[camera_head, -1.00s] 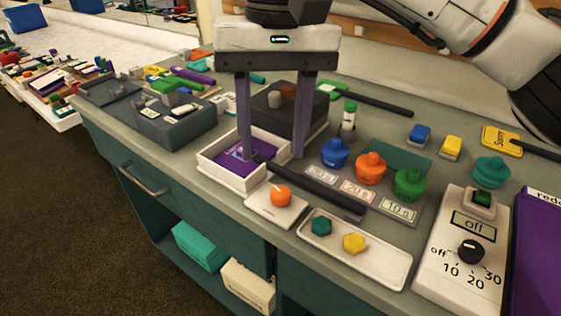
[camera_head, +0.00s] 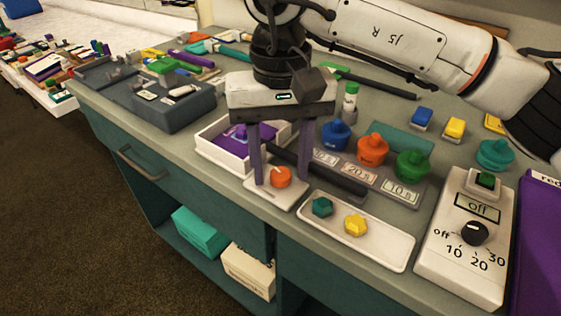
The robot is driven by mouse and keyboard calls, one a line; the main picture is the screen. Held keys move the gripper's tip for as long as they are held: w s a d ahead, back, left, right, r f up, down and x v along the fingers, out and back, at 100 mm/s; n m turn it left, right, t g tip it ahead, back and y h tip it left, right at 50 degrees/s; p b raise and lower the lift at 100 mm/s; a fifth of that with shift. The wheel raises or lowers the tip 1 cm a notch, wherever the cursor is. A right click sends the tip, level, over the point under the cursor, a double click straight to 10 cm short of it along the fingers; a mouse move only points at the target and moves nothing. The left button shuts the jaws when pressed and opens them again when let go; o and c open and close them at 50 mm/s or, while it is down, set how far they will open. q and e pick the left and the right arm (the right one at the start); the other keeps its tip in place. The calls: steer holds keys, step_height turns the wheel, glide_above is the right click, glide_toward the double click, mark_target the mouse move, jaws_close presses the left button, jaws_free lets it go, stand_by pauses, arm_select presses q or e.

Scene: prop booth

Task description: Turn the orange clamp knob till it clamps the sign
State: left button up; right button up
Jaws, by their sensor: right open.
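The orange clamp knob (camera_head: 281,176) sits on a small white base (camera_head: 262,197) near the front edge of the counter. My right gripper (camera_head: 280,182) is open above it, pointing down, with one finger on each side of the knob. I cannot tell whether the fingers touch it. Behind it, a purple piece (camera_head: 232,138), perhaps the sign, lies in a white open box (camera_head: 215,158). A dark bar (camera_head: 335,180) runs from beside the box to the right behind the knob. My left gripper is not in view.
A white tray (camera_head: 385,251) with a green and a yellow knob lies just right of the knob. Blue, orange and green knobs (camera_head: 372,150) stand behind on a grey plate. A white timer box (camera_head: 459,267) is at the right. A grey tray block (camera_head: 178,112) is at the left.

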steer(key=c, duration=1.1)
steer(key=shift+o, duration=0.2)
